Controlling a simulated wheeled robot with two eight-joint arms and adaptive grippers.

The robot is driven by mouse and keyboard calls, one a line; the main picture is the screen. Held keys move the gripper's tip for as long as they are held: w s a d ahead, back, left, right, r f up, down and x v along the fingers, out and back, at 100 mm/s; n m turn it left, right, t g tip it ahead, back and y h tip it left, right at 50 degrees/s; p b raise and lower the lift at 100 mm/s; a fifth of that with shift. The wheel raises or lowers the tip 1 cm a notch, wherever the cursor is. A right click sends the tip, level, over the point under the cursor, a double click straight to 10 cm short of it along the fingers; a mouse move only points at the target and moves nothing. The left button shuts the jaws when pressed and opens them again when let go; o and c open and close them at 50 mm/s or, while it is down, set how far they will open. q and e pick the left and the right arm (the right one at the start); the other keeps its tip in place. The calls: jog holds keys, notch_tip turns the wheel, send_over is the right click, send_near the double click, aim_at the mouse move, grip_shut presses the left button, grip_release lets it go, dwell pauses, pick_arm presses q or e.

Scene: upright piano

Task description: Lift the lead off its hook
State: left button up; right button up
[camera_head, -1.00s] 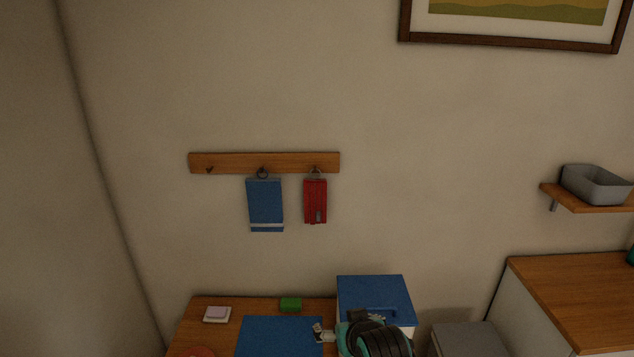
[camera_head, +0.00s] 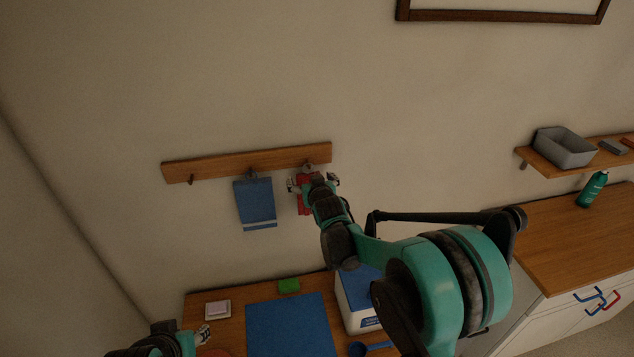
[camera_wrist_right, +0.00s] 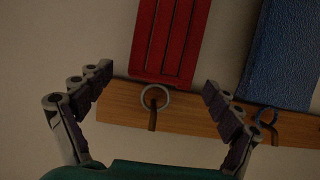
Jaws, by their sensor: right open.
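The lead (camera_head: 303,205) is a red folded strap hanging by a metal ring from the right hook of a wooden hook rail (camera_head: 215,167). It also shows in the right wrist view (camera_wrist_right: 172,35), with its ring (camera_wrist_right: 156,97) around the dark hook. My right gripper (camera_head: 313,183) is open in front of the lead and partly covers it. In the right wrist view its fingers (camera_wrist_right: 160,82) stand apart on either side of the ring and do not visibly touch it. My left gripper (camera_head: 203,335) is low at the left, above the desk; its jaws are unclear.
A blue towel (camera_head: 255,203) hangs on the middle hook, close beside the right gripper's finger; it also shows in the wrist view (camera_wrist_right: 285,50). The left hook is empty. Below is a desk with a blue mat (camera_head: 290,325). A shelf with a grey bin (camera_head: 565,148) is at right.

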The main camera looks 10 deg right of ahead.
jog(key=x, duration=0.2)
jog(key=shift+w+d+f, duration=0.15)
jog(key=shift+w, duration=0.15)
jog(key=shift+a, duration=0.2)
jog(key=shift+d, duration=0.1)
jog(key=c, duration=1.3)
jog(key=shift+r, duration=0.25)
jog(key=shift+r+p, duration=0.55)
jog(key=shift+r, duration=0.35)
